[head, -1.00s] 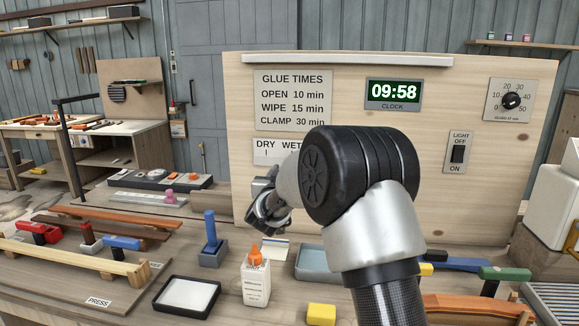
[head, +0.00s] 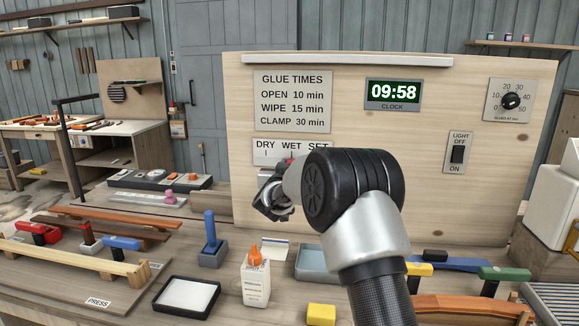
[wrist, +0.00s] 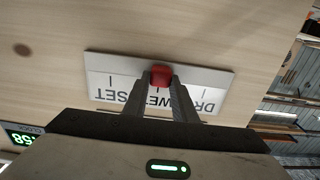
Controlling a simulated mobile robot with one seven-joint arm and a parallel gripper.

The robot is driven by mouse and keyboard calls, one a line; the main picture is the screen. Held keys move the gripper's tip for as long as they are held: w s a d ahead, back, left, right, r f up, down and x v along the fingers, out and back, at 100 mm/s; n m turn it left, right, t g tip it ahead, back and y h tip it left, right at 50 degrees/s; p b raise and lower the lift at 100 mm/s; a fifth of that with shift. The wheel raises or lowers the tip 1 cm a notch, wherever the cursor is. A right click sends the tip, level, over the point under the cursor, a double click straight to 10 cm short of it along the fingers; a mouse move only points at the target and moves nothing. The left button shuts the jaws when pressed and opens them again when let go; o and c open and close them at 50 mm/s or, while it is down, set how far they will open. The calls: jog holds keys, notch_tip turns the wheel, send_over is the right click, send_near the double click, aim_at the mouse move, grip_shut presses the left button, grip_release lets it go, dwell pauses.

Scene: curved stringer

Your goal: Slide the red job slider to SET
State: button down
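The red job slider (wrist: 160,76) shows in the wrist view, where the picture is upside down. It sits at the middle mark, by WET, on the white label plate (wrist: 105,84). SET is to its left and DRY to its right in that view. My gripper (wrist: 161,80) has one finger on each side of the red knob, close against it, and looks shut on it. In the head view my gripper (head: 274,194) is just below the DRY WET SET plate (head: 265,146), and my wrist hides most of the slider.
The upright wooden board (head: 440,210) also carries a clock (head: 393,94), a dial (head: 510,101) and a light switch (head: 457,153). On the bench below stand a glue bottle (head: 256,280), a blue-handled tool (head: 211,240) and a black tray (head: 187,296).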

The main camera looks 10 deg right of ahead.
jog(key=s+d+b, duration=0.2)
jog(key=d+b, duration=0.2)
jog(key=d, duration=0.4)
jog(key=shift+s+d, duration=0.25)
jog(key=shift+s, duration=0.1)
jog(key=c, duration=1.4)
grip_release()
jog(key=shift+d, duration=0.1)
jog(key=shift+c, duration=0.2)
jog(key=shift+s, duration=0.1)
jog(key=v, duration=1.7)
jog(key=shift+s+p, duration=0.15)
jog(key=shift+p, duration=0.15)
